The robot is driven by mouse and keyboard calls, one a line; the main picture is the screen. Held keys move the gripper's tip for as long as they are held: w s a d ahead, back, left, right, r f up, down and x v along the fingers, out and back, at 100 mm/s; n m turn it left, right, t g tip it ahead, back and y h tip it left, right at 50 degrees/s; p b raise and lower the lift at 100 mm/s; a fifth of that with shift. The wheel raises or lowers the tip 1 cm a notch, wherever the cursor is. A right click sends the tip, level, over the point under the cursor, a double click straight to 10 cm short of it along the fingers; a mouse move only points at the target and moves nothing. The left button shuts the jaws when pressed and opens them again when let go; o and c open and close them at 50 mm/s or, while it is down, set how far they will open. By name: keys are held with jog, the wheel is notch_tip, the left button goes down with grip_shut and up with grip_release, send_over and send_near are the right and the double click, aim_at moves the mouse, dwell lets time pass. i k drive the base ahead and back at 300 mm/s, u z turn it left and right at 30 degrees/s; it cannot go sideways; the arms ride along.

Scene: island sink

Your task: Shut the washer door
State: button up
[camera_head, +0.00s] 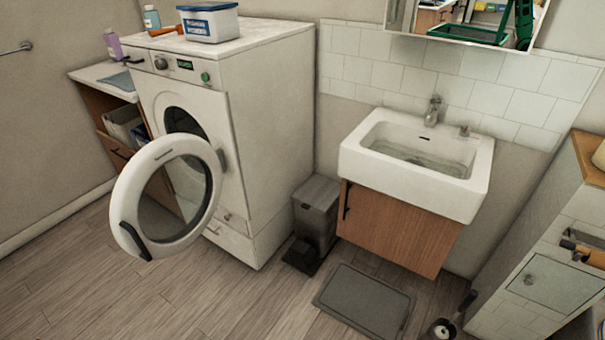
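The white washer (225,120) stands against the wall at the left of the middle. Its round door (132,190) is wide open and swung out toward the camera. The door has a white ring frame around a glass pane (178,200). The hinge (221,160) is at the right side of the drum opening (183,121). A dark handle (134,241) sits on the door's lower left edge, the free side. The drum opening is partly hidden behind the door. I cannot make out my gripper in this view.
A grey pedal bin (316,212) stands right of the washer. A sink (415,160) on a wooden cabinet (398,228) is farther right. A grey mat (363,302) lies on the floor. A shelf unit (100,105) stands left of the washer. The wooden floor at the lower left is clear.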

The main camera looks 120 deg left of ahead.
aim_at(125, 217)
jog(key=u, duration=1.4)
jog(key=i, duration=0.1)
jog(key=u, duration=2.95)
jog(key=i, duration=0.95)
jog(key=u, duration=0.55)
